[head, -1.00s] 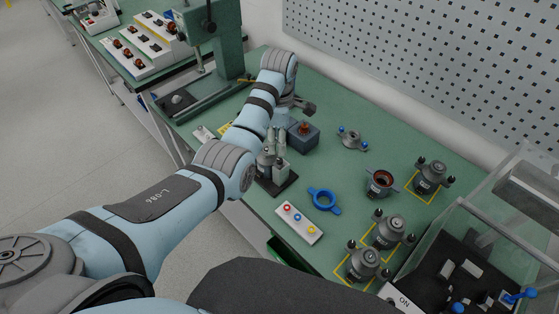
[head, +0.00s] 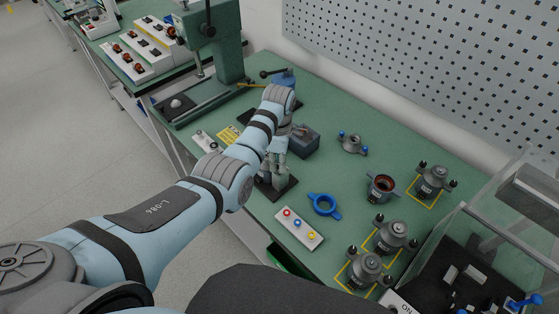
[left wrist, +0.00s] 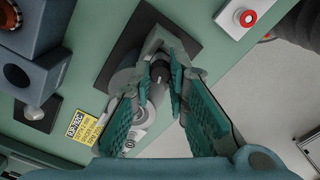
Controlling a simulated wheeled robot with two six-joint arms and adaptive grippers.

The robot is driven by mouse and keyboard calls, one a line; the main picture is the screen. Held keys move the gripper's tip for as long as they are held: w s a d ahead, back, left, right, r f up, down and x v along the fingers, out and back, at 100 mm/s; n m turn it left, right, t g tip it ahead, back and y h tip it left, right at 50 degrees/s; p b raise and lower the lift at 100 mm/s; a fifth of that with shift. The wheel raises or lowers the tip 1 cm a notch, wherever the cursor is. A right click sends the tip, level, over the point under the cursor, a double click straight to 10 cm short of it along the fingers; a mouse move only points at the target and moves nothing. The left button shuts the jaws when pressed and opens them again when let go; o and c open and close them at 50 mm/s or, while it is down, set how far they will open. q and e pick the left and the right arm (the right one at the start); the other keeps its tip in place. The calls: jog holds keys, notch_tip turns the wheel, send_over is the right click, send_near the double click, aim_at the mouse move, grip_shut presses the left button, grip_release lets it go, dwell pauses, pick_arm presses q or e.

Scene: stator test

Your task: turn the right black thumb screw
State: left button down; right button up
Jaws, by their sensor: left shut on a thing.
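My left gripper (head: 270,170) reaches down over a grey housing (left wrist: 150,102) on a black plate (head: 284,191). In the left wrist view its teal-padded fingers (left wrist: 166,76) are shut on a small black part, apparently a black thumb screw (left wrist: 158,68). The fingers and arm hide much of the housing and screw. Other grey housings with black thumb screws stand in yellow outlines at the right, such as the one at the far right (head: 433,180). My right gripper is not in view.
A dark grey block (head: 303,142) stands close behind the gripper. A transparent enclosure (head: 500,235) stands at the right. A green press (head: 225,50) stands at the back left.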

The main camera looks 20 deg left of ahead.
pick_arm(q)
jog(key=shift+s+r+n+p, duration=0.1)
jog(key=shift+r+n+p, duration=0.2)
jog(key=shift+n+p, duration=0.7)
jog(key=shift+n, duration=0.9)
jog(key=shift+f+n, duration=0.25)
jog(key=shift+n, duration=0.25)
jog(key=c, duration=1.5)
grip_release()
jog(key=shift+c, duration=0.2)
jog(key=shift+r, duration=0.1)
jog(key=shift+w+r, duration=0.2)
jog(key=shift+r, duration=0.15)
notch_tip(320, 180, up, 7)
jog(key=shift+s+d+r, duration=0.1)
jog(key=shift+s+d, duration=0.05)
